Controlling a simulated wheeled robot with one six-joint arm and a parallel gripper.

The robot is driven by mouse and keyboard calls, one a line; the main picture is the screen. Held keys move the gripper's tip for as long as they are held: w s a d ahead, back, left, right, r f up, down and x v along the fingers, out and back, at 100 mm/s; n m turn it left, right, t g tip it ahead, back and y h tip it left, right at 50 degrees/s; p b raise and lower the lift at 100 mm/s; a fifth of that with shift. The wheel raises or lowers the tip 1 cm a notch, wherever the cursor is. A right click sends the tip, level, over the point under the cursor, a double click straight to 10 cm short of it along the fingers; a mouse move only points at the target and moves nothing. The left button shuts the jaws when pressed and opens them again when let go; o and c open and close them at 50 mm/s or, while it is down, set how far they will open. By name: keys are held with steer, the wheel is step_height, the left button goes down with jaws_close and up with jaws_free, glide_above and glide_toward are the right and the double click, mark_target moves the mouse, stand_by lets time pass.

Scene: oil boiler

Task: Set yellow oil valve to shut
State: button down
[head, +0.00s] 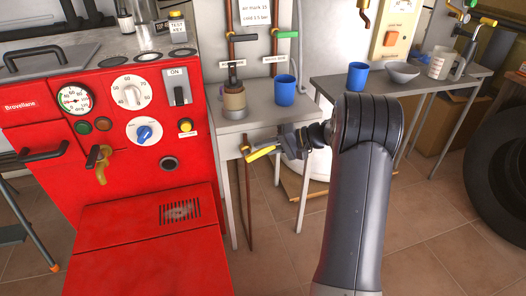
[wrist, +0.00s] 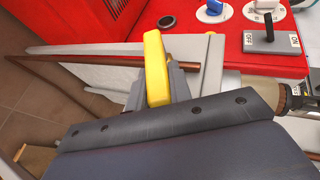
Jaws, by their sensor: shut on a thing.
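The yellow oil valve (head: 262,152) is a yellow lever on a thin copper pipe (head: 248,195) below the front edge of the small grey table. The lever points right from the vertical pipe, roughly crosswise to it. My gripper (head: 281,147) reaches it from the right and is shut on the lever's outer part. In the wrist view the yellow lever (wrist: 156,65) stands between the grey jaws, and the copper pipe (wrist: 95,63) runs behind it.
The red boiler (head: 140,185) stands close on the left with dials and a switch. The small grey table (head: 258,118) above holds a blue mug (head: 285,91) and a brown-and-cream filter-like part (head: 234,98). A second table (head: 405,82) is at right. Tiled floor is free in front.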

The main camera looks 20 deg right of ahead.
steer(key=f+y, duration=0.1)
steer(key=m+y+b, duration=0.1)
steer(key=f+t+y+b, duration=0.1)
steer(key=y, duration=0.1)
steer(key=shift+d+f, duration=0.25)
steer(key=shift+f, duration=0.05)
steer(key=shift+m+b, duration=0.3)
steer(key=c, duration=1.3)
jaws_free()
steer(key=p+v, duration=0.2)
steer(key=v, duration=0.8)
steer(key=shift+s+d+f+p, duration=0.2)
steer(key=shift+s+d+p, duration=0.05)
steer(key=shift+d+p, duration=0.05)
